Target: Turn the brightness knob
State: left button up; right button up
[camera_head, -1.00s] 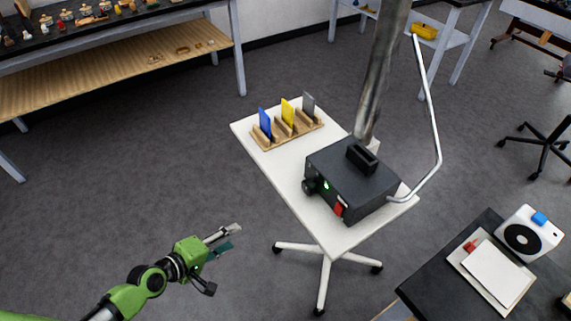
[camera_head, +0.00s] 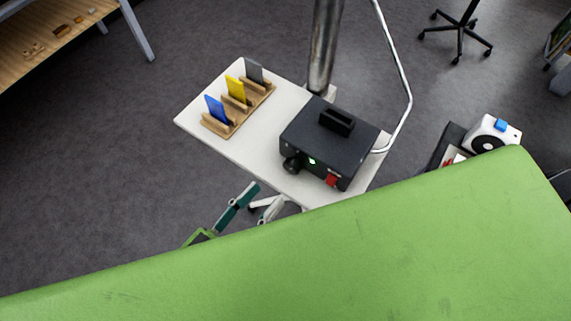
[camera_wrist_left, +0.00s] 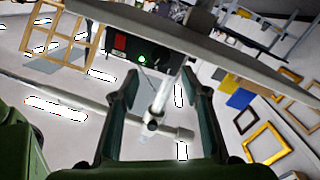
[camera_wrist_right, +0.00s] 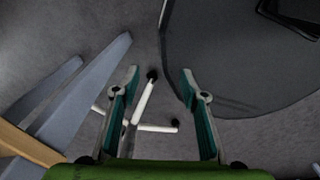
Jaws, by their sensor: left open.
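The black control box (camera_head: 330,140) stands on a white wheeled table (camera_head: 225,85). Its front face carries a dark round knob (camera_head: 291,165), a small green light (camera_head: 312,161) and a red switch (camera_head: 332,180). My left gripper (camera_head: 254,200) is open and empty, below the table's near edge and apart from the knob. My right gripper (camera_wrist_right: 160,80) is open and empty, over the floor.
A wooden rack (camera_head: 238,112) with blue, yellow and grey plates stands on the table's left part. A metal post (camera_head: 324,50) and a bent rod (camera_head: 402,80) rise by the box. My green arm covers the lower head view. A dark rounded surface (camera_wrist_right: 240,55) shows in the right wrist view.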

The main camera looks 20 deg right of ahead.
aim_at(289, 169)
pick_arm(q)
jog(key=p+x, duration=0.1)
jog(key=x, duration=0.6)
jog(key=shift+w+d+r+p, duration=0.1)
jog(key=shift+w+d+p, duration=0.15)
jog(key=shift+p, duration=0.05)
jog(key=shift+w+d, duration=0.25)
jog(key=shift+d, duration=0.15)
pick_arm(e)
jog(key=shift+w+a+r, duration=0.85)
jog(key=shift+w+r, duration=0.2)
jog(key=shift+r, duration=0.05)
jog(key=shift+s, duration=0.1)
pick_arm(q)
jog(key=c, duration=1.1)
pick_arm(e)
jog(key=shift+s+d, duration=0.1)
jog(key=shift+d, duration=0.3)
